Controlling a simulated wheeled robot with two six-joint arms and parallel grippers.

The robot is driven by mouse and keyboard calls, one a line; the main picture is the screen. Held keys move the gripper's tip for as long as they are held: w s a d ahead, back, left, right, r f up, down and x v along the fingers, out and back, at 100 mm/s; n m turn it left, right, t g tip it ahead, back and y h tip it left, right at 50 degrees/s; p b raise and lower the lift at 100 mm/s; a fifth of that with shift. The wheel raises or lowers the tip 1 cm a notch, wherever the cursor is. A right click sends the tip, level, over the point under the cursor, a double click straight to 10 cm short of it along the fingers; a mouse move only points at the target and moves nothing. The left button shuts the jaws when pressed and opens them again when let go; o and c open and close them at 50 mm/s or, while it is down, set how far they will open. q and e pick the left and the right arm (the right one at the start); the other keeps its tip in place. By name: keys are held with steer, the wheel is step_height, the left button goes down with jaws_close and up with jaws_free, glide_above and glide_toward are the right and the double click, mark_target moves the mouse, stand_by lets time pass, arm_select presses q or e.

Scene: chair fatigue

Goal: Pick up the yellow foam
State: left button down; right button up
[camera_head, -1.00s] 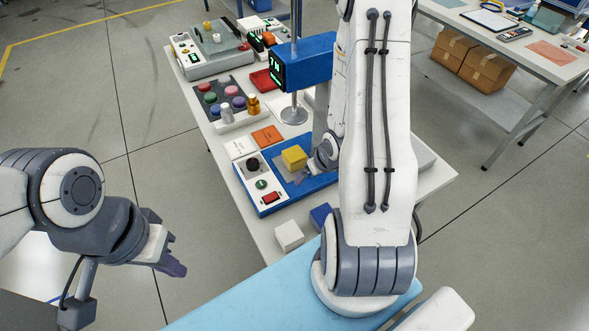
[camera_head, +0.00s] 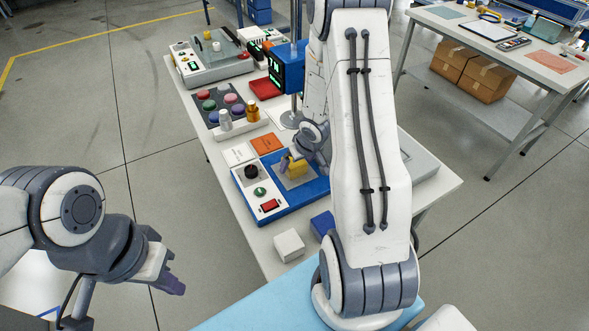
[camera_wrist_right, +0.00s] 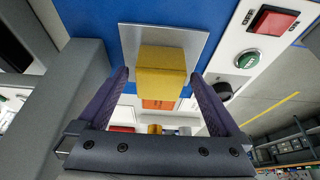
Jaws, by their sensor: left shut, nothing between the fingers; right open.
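The yellow foam (camera_head: 296,168) is a small block on the grey metal plate (camera_head: 297,181) of the blue test device (camera_head: 313,192). In the head view my right gripper (camera_head: 291,161) is at the foam and partly covers it. In the right wrist view the yellow foam (camera_wrist_right: 161,78) lies between the two purple fingers of my open right gripper (camera_wrist_right: 160,85), with a gap visible on each side. My left gripper (camera_head: 174,283) is shut and empty, off to the left over the floor.
A white cube (camera_head: 289,245) and a blue cube (camera_head: 322,224) stand on the table near the device. A green button (camera_head: 260,192), a red switch (camera_head: 270,206) and a black knob (camera_head: 251,171) are on its white panel. A dark tray (camera_head: 222,101) holds coloured discs behind.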

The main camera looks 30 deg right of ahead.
steer(key=shift+w+f, duration=0.25)
steer(key=shift+f, duration=0.35)
arm_select(q)
steer(key=shift+f, duration=0.45)
arm_select(e)
steer(key=shift+r, duration=0.1)
steer(key=c, duration=1.3)
arm_select(q)
steer(key=shift+r, duration=0.25)
arm_select(e)
steer(key=shift+r, duration=0.2)
